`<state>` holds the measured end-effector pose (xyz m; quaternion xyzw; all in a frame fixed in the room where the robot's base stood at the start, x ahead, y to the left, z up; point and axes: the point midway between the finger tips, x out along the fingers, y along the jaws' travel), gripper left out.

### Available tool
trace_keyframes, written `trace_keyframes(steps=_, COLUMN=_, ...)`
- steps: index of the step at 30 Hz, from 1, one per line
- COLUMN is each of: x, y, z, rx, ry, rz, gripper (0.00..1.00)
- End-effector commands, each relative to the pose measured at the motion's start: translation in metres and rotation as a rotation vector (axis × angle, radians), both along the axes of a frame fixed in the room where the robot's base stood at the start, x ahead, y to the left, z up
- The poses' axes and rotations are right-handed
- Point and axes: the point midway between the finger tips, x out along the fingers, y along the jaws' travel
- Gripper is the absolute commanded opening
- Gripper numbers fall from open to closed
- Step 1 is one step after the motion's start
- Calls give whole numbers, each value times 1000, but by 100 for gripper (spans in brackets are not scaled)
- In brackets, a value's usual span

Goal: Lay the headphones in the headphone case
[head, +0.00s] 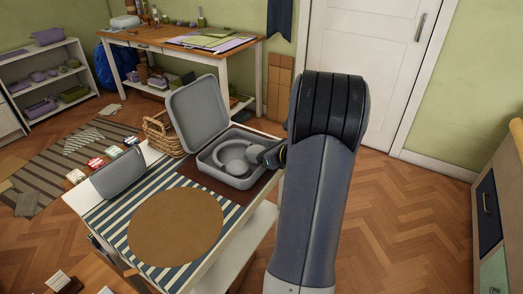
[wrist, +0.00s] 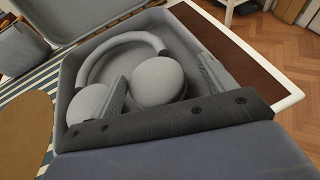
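The grey headphones (head: 232,157) lie inside the open grey headphone case (head: 203,160), whose lid (head: 200,113) stands up at the back. In the wrist view the headphones (wrist: 155,80) lie flat within the case (wrist: 66,75), with the headband curving toward the far left and both ear cups nearer me. My gripper (head: 256,155) is at the right side of the case, low over it. In the wrist view my gripper (wrist: 164,68) has its two fingers spread wide, one on each side of the right ear cup. I cannot tell whether either finger touches it. Part of the left ear cup is hidden by a finger.
The case stands on a dark mat on a white table with a striped cloth and a round brown placemat (head: 175,228). A grey pouch (head: 118,174) stands at the left edge. A wicker basket (head: 163,133) is behind. A workbench (head: 190,40) stands at the back.

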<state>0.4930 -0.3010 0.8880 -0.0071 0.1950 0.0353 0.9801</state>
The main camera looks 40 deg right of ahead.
Motion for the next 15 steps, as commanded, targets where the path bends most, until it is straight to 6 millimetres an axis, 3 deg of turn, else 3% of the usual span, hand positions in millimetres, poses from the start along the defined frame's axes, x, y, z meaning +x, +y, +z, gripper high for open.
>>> trace_keyframes(steps=15, x=-1, y=1, z=-2, rx=5, ry=4, rz=1, gripper=77)
